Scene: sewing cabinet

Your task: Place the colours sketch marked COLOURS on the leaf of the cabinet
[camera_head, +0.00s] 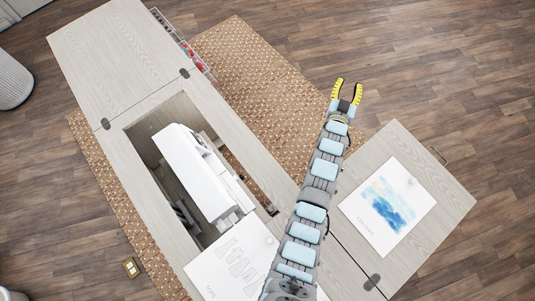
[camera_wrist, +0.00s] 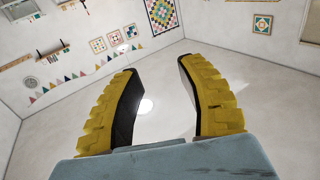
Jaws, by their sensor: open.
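A white sheet with a blue watercolour wash (camera_head: 386,207), which looks like the colours sketch, lies flat on the right-hand leaf (camera_head: 447,190) of the cabinet. Its small lettering is too small to read surely. A second leaf (camera_head: 115,50) extends at the upper left, with hinges along its edge and a bare top. My gripper (camera_head: 350,84) is open and empty, raised high above the gap between cabinet and floor rug, away from the sheet. In the wrist view its yellow fingers (camera_wrist: 156,66) stand apart with nothing between them.
A white sewing machine (camera_head: 200,170) sits in the cabinet's opening. Another sheet with grey outline shapes (camera_head: 235,262) lies at the front, partly behind my arm. A rack of coloured items (camera_head: 187,45) hangs along the upper-left leaf's edge. The wrist view shows ceiling and decorated walls.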

